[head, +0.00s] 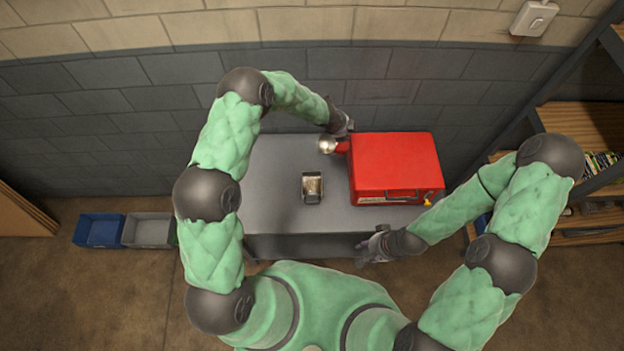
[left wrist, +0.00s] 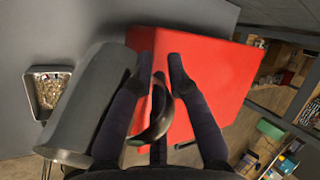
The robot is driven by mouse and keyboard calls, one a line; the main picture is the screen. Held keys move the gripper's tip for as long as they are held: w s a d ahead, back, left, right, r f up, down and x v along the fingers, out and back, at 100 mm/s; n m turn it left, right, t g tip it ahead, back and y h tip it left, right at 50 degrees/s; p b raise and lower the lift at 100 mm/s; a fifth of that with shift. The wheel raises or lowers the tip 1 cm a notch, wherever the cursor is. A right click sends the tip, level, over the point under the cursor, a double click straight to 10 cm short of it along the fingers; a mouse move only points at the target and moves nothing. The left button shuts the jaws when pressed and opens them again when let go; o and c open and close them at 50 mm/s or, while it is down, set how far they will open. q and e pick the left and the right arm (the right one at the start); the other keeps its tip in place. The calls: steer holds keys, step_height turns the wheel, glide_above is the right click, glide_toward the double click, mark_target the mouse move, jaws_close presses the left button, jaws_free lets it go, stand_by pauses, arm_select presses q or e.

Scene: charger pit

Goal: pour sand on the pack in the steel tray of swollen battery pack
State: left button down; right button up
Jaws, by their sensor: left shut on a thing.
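A small steel tray (head: 305,195) with pale contents (head: 313,185) stands on the grey table. It also shows at the left of the left wrist view (left wrist: 36,72), where its contents look speckled; I cannot tell sand from pack. My left gripper (head: 342,130) is shut on the handle of a grey metal cup (left wrist: 92,105), beyond and a little right of the tray. The cup's pale round end (head: 326,144) shows beside the red box; what is inside is hidden. My right gripper (head: 372,248) appears open and empty, at the table's front edge.
A large red box (head: 395,165) fills the table's right part, close to the cup. The table (head: 270,180) is bare around the tray. A wall runs behind. Blue (head: 99,230) and grey (head: 148,230) bins stand on the floor at left; shelves (head: 580,125) at right.

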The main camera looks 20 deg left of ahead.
arm_select(q)
steer(key=f+g+y+b, duration=0.1)
steer(key=g, duration=0.1)
steer(key=w+g+y+b, duration=0.1)
steer(key=g, duration=0.1)
steer(key=w+d+f+g+y+b, duration=0.1)
steer(key=g, duration=0.1)
steer(key=shift+f+y, duration=0.35)
steer(key=shift+y, duration=0.05)
stand_by(2.4)
steer(key=shift+s, duration=0.1)
